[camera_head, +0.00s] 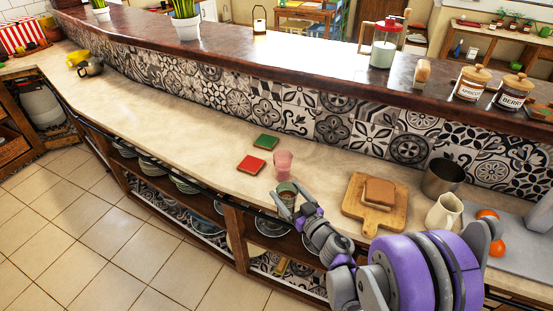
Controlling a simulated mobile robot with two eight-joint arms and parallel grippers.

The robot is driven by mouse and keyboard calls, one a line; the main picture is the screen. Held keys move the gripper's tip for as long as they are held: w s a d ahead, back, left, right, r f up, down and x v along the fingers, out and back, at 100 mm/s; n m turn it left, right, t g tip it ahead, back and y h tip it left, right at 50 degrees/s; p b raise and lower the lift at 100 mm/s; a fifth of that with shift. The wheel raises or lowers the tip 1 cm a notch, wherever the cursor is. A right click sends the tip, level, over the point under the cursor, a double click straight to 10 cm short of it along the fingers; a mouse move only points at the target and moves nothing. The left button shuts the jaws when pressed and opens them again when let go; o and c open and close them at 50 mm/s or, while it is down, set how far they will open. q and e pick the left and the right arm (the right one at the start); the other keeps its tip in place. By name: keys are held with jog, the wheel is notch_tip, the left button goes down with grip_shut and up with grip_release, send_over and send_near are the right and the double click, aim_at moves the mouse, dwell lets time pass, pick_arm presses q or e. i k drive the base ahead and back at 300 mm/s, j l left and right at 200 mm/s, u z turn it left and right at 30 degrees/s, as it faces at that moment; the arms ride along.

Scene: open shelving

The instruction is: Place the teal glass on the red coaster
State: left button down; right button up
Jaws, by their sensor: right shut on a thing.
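The red coaster (250,165) lies flat on the beige counter and is empty. A small glass with a dark teal tint (287,189) is at the counter's front edge, to the right of and nearer than the red coaster. My right gripper (288,199) is shut on this glass and hides part of it. I cannot tell whether the glass touches the counter. My left gripper is not in view.
A pink glass (283,163) stands just behind the held glass, and a green coaster (266,142) lies behind the red one. A wooden board (372,218) with bread, a cream pitcher (443,213) and a metal pot (441,179) are to the right.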

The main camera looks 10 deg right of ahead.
aim_at(251, 164)
jog(key=i+j+z, duration=0.15)
jog(key=j+z, duration=0.25)
jog(key=i+j+z, duration=0.15)
jog(key=z, duration=0.25)
jog(key=j+z, duration=0.4)
jog(key=i, duration=0.5)
